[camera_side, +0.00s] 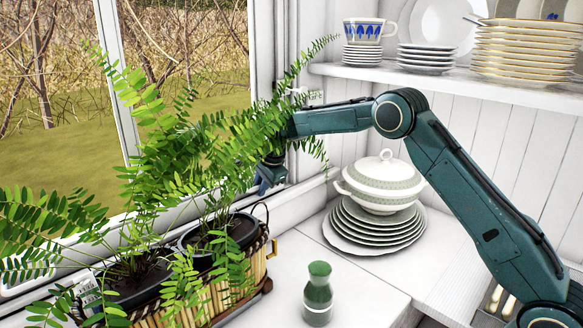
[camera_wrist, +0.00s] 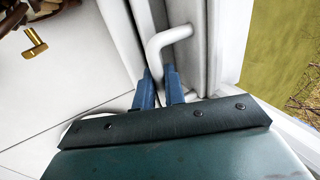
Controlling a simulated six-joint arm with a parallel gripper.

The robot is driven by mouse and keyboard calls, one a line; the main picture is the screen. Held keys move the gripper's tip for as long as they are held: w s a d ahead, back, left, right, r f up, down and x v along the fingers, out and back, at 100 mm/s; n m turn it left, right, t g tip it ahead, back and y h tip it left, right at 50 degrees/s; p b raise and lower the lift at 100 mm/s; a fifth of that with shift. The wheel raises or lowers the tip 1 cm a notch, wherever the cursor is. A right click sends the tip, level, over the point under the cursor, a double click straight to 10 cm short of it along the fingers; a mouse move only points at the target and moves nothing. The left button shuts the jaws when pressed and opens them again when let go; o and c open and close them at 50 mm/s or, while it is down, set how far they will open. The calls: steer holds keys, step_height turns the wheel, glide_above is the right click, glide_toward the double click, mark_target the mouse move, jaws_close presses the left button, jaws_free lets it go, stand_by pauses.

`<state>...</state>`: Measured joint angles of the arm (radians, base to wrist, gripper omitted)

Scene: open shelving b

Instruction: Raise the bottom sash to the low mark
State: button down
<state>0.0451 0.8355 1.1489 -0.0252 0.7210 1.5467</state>
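The white-framed window shows in the side view, with a white upright (camera_side: 118,85) and grass outside; the plants hide much of its lower part. In the wrist view a bent white handle (camera_wrist: 166,40) stands out from the white window woodwork. My gripper (camera_wrist: 158,75) has its two blue fingers close together, one on each side of the handle's lower leg, which fills the narrow gap. In the side view my gripper (camera_side: 268,180) is at the window, right of the plants, with leaves partly covering the wrist. I cannot make out the low mark.
A wicker basket (camera_side: 262,275) of potted ferns (camera_side: 195,165) stands close left of my gripper. A green bottle (camera_side: 318,293) stands in front. A white tureen (camera_side: 382,180) on stacked plates (camera_side: 375,228) is to the right, below a shelf (camera_side: 430,76) of dishes.

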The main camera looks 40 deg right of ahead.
steer(key=shift+r, duration=0.15)
stand_by(0.5)
steer(key=shift+w+r, duration=0.1)
steer(key=shift+r, duration=4.9)
steer(key=c, duration=1.5)
jaws_free()
steer(key=shift+f, duration=0.1)
steer(key=v, duration=1.4)
steer(key=shift+f, duration=0.1)
